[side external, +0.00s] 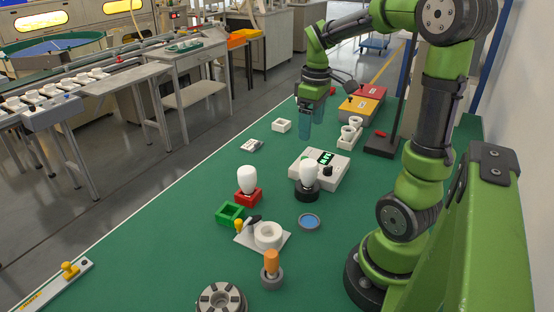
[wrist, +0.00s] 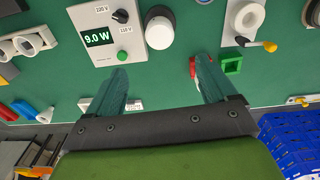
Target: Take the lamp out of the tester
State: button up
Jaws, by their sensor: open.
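The tester is a white box (side external: 325,164) with a lit green display, seen in the middle of the table in the side view. A white lamp (side external: 308,174) stands upright in its black socket (side external: 305,192). In the wrist view the tester (wrist: 98,58) reads 9.0 W, and the lamp (wrist: 159,33) shows from above beside it. My gripper (side external: 311,119) is open and empty, above the table behind the tester in the side view. In the wrist view its fingertips (wrist: 161,66) are spread wide, with the lamp ahead of the gap between them.
A second white lamp (side external: 247,173) stands in a red holder (side external: 248,198). Near it are a green square holder (side external: 230,213), a white ring fixture (side external: 268,235) and a blue-topped disc (side external: 309,222). A white rack (side external: 349,138) and a black stand (side external: 384,145) lie behind the tester.

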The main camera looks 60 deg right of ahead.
aim_at(309, 173)
notch_tip(309, 173, down, 16)
jog(key=n, duration=0.2)
jog(key=shift+s+d+f+n, duration=0.1)
jog(key=shift+s+n, duration=0.05)
jog(key=shift+n, duration=0.25)
jog(key=shift+c, duration=0.3)
jog(key=c, duration=1.1)
jog(key=shift+r, duration=7.35)
